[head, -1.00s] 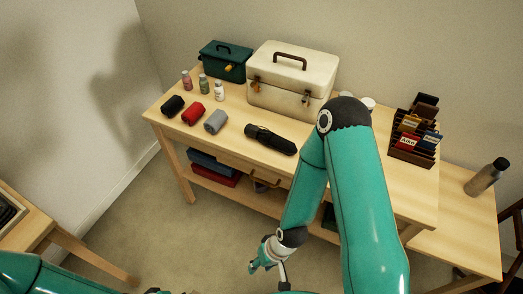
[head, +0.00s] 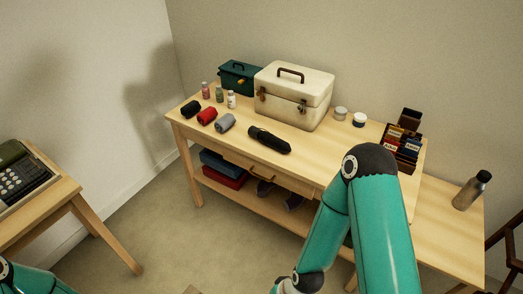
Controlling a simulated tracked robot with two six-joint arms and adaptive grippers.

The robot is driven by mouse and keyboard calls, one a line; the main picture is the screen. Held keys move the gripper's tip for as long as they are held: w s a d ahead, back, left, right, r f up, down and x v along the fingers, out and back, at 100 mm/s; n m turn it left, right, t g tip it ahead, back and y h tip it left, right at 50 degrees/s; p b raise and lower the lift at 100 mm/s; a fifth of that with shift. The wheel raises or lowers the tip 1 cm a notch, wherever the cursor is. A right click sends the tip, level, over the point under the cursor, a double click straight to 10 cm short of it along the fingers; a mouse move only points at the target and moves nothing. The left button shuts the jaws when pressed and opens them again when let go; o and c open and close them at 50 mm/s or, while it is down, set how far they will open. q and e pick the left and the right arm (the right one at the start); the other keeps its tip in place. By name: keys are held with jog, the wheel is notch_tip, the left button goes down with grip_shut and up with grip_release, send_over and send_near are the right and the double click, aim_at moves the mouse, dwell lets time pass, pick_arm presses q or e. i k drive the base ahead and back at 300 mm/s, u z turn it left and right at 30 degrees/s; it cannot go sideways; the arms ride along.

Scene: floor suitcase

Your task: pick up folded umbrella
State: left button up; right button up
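The folded umbrella (head: 269,140) is black and lies on the wooden table, near its front edge and in front of the cream case. It lies at a slant, and nothing touches it. My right arm comes up from the bottom right and bends down in front of the table; its gripper is below the picture's edge. Only a bit of my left arm shows at the bottom left corner, and its gripper is out of view.
On the table are a cream case (head: 293,99), a green box (head: 238,77), small bottles, black, red (head: 207,116) and grey rolls, jars and a dark rack (head: 402,147). A typewriter (head: 25,180) sits at left.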

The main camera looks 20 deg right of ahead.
aim_at(267, 138)
jog(key=z, duration=0.2)
jog(key=i, duration=0.9)
jog(key=u, duration=0.1)
